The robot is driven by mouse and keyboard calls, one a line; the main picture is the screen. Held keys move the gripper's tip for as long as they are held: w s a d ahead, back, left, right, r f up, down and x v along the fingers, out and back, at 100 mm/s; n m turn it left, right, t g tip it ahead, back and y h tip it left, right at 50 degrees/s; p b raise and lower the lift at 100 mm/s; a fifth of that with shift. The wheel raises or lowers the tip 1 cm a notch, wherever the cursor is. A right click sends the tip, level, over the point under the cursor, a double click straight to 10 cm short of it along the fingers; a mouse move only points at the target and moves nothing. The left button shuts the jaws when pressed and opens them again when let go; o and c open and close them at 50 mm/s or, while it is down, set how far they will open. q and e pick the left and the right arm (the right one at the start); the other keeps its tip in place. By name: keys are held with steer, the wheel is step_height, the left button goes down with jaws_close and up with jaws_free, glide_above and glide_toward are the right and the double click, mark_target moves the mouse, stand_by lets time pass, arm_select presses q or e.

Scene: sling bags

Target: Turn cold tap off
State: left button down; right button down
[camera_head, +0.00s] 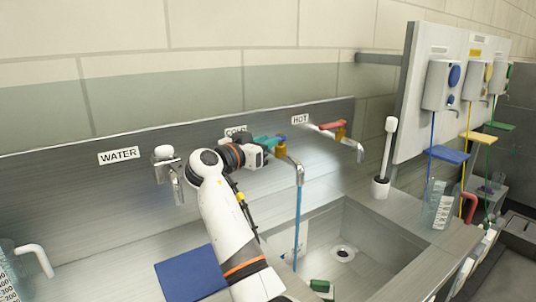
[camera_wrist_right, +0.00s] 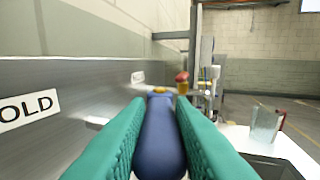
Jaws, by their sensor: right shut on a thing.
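The cold tap (camera_head: 298,172) stands on the back panel over the sink, below a sign partly hidden by my arm. A blue water stream (camera_head: 297,225) falls from its spout. My right gripper (camera_head: 270,141) is at the tap's handle. In the right wrist view, its teal fingers (camera_wrist_right: 158,105) are shut on the blue handle (camera_wrist_right: 160,145), one finger on each side. My left gripper is not in view.
The hot tap (camera_head: 348,141) with its red handle is just right of the cold tap. The sink basin (camera_head: 375,232) is below. A white brush (camera_head: 388,150) stands at the sink's back right. A blue mat (camera_head: 190,273) lies left of my arm.

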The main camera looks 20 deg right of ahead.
steer(key=shift+w+r+m+g, duration=0.1)
steer(key=shift+w+m+g, duration=0.15)
steer(key=shift+g, duration=0.25)
steer(key=c, duration=1.2)
jaws_free()
steer(key=shift+c, duration=0.2)
step_height(320, 180, up, 10)
steer(key=shift+f+b, duration=0.1)
steer(key=shift+b, duration=0.3)
